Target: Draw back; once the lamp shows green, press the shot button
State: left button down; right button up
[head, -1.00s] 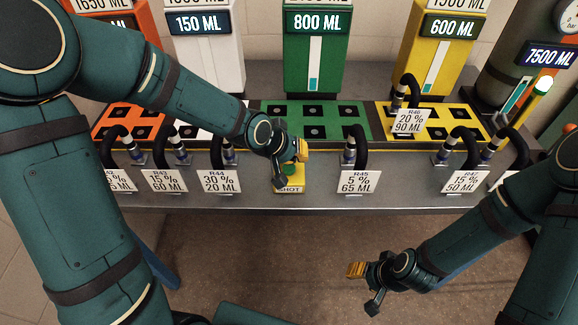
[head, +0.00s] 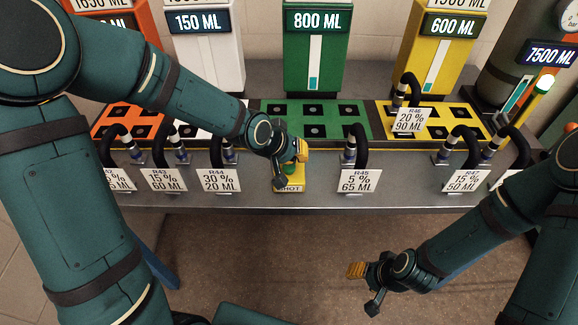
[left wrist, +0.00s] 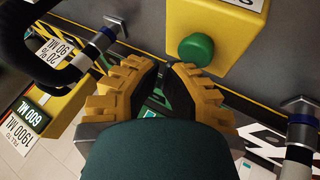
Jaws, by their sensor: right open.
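The shot button is a green dome (left wrist: 196,50) on a yellow box (left wrist: 240,40) in the left wrist view. In the head view the box, labelled SHOT (head: 290,188), stands at the bench's front edge, partly behind my left gripper (head: 293,165). That gripper is over the box; in the wrist view its yellow fingers (left wrist: 166,80) have only a narrow gap between them, and the button lies clear beyond their tips. My right gripper (head: 364,288) is open and empty, in front of the bench.
Black hoses with tags, such as R44 (head: 219,181) and R45 (head: 359,181), stand along the bench front on both sides of the box. The green socket plate (head: 335,107) and dispensers (head: 318,60) are behind. The floor in front is clear.

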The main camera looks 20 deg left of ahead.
aim_at(295, 165)
pick_arm(q)
jog(key=shift+f+b, duration=0.55)
jog(key=shift+f, duration=0.15)
dwell(0.6)
jog(key=shift+r, duration=0.15)
dwell(0.3)
jog(key=shift+r+p, duration=0.65)
jog(key=shift+r, duration=0.15)
jog(key=shift+r+p, duration=1.85)
jog(key=shift+r, duration=0.65)
jog(key=shift+f, duration=0.1)
